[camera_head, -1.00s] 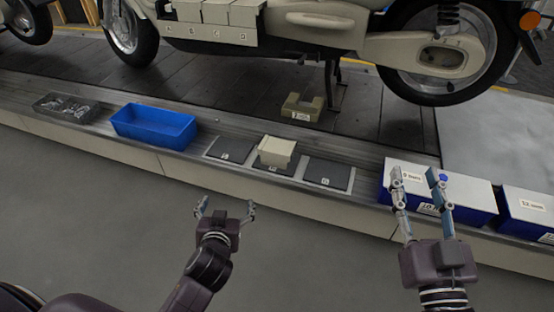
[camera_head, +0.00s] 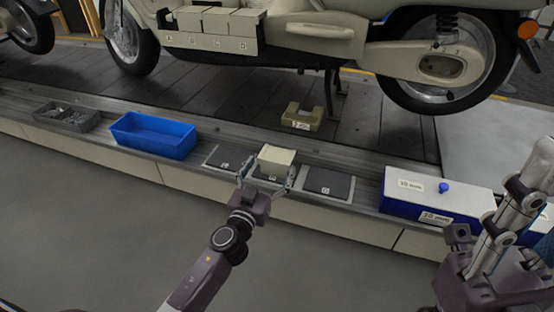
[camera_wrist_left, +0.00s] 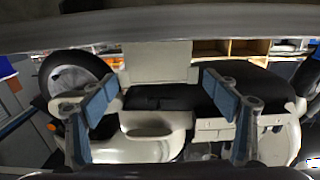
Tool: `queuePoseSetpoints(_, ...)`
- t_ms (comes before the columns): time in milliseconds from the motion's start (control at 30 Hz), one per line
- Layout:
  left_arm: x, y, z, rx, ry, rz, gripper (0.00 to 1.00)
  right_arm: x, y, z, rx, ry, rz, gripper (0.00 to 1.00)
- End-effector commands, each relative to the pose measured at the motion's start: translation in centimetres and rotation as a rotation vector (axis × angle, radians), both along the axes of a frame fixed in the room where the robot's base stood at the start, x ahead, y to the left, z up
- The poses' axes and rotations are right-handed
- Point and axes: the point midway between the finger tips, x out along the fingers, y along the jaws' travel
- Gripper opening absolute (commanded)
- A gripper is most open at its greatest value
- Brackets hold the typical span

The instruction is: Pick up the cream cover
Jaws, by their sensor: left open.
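The cream cover (camera_head: 277,155) is a pale block-like piece on the middle one of three dark pads, on the conveyor ledge. My left gripper (camera_head: 267,173) is open at the near side of that pad, its fingers spread to the left and right of the cover. I cannot tell whether they touch it. In the left wrist view, a cream panel (camera_wrist_left: 157,62), apparently the cover, shows ahead between the open blue-padded fingers of my left gripper (camera_wrist_left: 160,95). My right gripper (camera_head: 535,190) is at the right edge, partly out of frame; its opening is unclear.
A blue open bin (camera_head: 153,137) and a grey tray of small parts (camera_head: 67,117) stand left. A labelled blue box with a white lid (camera_head: 437,197) stands right. A beige notched block (camera_head: 302,117) lies behind the pads. A scooter (camera_head: 300,35) stands beyond.

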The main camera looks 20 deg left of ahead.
Motion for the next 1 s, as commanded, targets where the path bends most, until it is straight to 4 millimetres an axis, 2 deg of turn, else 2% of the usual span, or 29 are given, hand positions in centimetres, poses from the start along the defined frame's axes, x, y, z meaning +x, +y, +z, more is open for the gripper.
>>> queuePoseSetpoints(400,4.8,-0.4,-0.1,0.003,0.001,0.001,0.8,0.0,0.1,0.2,-0.002,-0.023,-0.001,0.4)
queuePoseSetpoints(733,5.3,-0.4,-0.1,0.001,0.002,0.002,0.8,0.1,0.1,0.4,-0.004,-0.026,-0.002,0.4)
queuePoseSetpoints(1000,5.3,-0.4,-0.1,0.0,0.002,0.002,0.52,0.1,0.1,0.4,-0.004,-0.026,-0.002,0.4)
